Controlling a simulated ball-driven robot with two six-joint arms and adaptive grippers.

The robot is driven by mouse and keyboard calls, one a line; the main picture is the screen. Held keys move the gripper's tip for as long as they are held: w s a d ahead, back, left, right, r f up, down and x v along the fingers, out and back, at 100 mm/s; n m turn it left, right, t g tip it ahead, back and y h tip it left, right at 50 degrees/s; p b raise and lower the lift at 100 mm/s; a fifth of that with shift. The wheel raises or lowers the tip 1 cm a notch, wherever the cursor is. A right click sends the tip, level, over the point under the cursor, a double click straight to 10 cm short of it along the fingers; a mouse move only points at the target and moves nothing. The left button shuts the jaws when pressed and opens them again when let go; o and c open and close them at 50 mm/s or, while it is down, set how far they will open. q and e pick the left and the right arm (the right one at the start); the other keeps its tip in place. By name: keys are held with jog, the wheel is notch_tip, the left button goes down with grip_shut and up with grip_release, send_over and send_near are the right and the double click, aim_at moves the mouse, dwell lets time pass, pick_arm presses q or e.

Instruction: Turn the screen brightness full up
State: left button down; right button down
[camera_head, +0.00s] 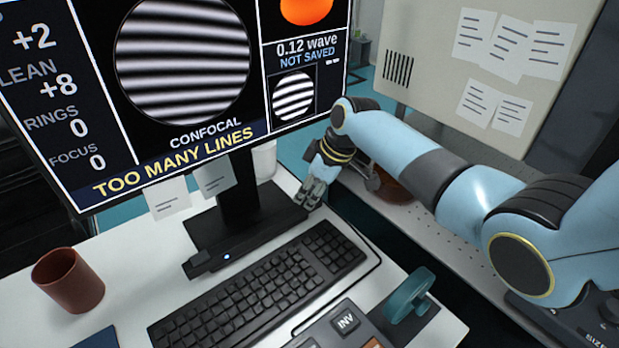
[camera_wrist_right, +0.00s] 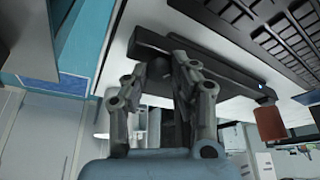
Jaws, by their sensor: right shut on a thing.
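The screen (camera_head: 180,80) shows striped fringes and the words "TOO MANY LINES". Its black foot (camera_head: 240,215) stands on the white desk behind the keyboard. A dark bar runs along the foot's front edge, with a small blue light (camera_head: 227,257); the bar also shows in the wrist view (camera_wrist_right: 225,75). My right gripper (camera_head: 312,198) reaches down at the bar's right end. In the wrist view its fingers (camera_wrist_right: 180,68) are closed on a dark part there, mostly hidden between them; I cannot tell its exact shape. My left gripper is out of view.
A keyboard (camera_head: 262,285) lies in front of the foot. A brown mug (camera_head: 68,280) stands at left. A teal handle (camera_head: 410,295) and an INV key (camera_head: 346,321) are at front right. Paper notes (camera_head: 166,196) hang below the screen. A perforated table (camera_head: 420,222) lies right.

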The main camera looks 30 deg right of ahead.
jog(key=shift+r+m+t+h+p, duration=0.1)
jog(key=shift+m+t+h+p, duration=0.3)
jog(key=shift+m+p, duration=0.85)
jog(key=shift+m, duration=0.25)
jog(key=c, duration=1.1)
grip_release()
jog(key=v, duration=1.2)
jog(key=shift+w+a, duration=0.15)
